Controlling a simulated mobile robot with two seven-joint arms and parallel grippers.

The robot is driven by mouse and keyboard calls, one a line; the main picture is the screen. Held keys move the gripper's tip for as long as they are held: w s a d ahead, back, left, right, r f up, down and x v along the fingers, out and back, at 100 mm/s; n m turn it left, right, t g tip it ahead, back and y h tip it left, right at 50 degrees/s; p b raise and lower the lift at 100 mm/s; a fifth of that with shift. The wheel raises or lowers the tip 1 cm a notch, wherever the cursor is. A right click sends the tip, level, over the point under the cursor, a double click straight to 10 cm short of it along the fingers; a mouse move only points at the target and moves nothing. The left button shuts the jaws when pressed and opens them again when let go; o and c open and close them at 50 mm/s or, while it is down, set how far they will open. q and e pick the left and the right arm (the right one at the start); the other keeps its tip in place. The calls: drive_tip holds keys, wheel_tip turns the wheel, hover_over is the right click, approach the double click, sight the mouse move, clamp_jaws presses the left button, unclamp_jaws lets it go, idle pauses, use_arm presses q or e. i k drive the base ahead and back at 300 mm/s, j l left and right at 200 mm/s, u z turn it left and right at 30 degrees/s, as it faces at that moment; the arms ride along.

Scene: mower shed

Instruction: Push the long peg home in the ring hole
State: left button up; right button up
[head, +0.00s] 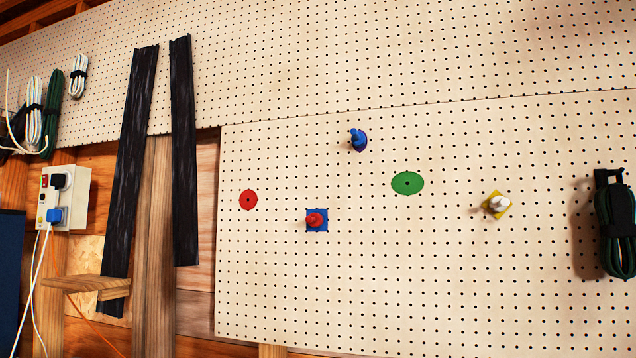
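Pegs and coloured markers are on an upright pegboard (450,290). A blue peg (356,137) sticks out of a purple-blue round marker (362,146). A red peg (316,219) sticks out of a blue square marker (311,229). A white peg (499,203) sticks out of a yellow square marker (491,212). I cannot tell which peg is the long one or which hole is the ring hole. Neither of my grippers is in view.
Two black strips (130,150) (184,150) hang left of the pegs. A power box (77,195) with plugs and cords is at the far left, near a small wooden ledge (90,284). A green cable coil (619,230) hangs at the right edge. The board around the markers is clear.

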sight(359, 139)
drive_tip(key=i+j+z, duration=0.25)
drive_tip(key=j, duration=0.25)
drive_tip(key=j+z, duration=0.3)
drive_tip(key=j, duration=0.2)
drive_tip(key=i+j+z, duration=0.1)
drive_tip(key=j+z, duration=0.15)
drive_tip(key=j, duration=0.3)
